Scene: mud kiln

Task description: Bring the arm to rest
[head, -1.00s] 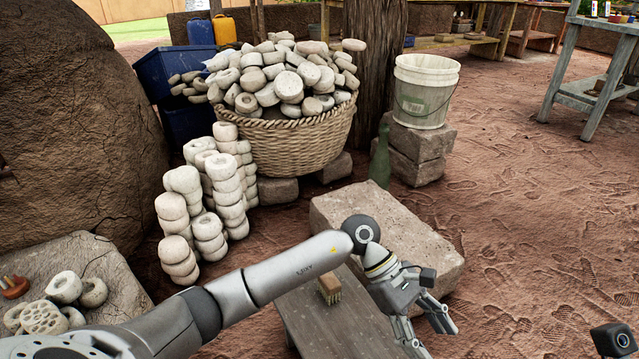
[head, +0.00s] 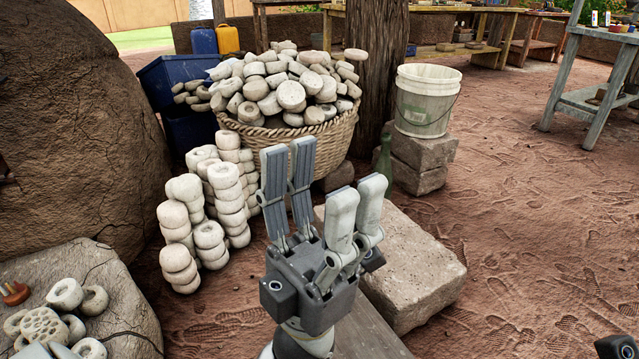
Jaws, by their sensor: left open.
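My left gripper (head: 328,197) is in the middle of the head view, raised with its fingers pointing up. Its fingers are spread apart and nothing is between them. It stands in front of the wicker basket (head: 342,137) and the pale stone block (head: 418,262), covering part of both. Most of the left arm behind the gripper is out of the picture. A small dark part of mine shows at the lower right edge, but no right gripper shows.
A wooden bench (head: 372,335) lies below the gripper, partly hidden by it. Stacked clay rings (head: 180,262) stand to the left, near a rock (head: 125,310) with more rings. A white bucket (head: 424,100) stands on blocks behind. The ground at right is open.

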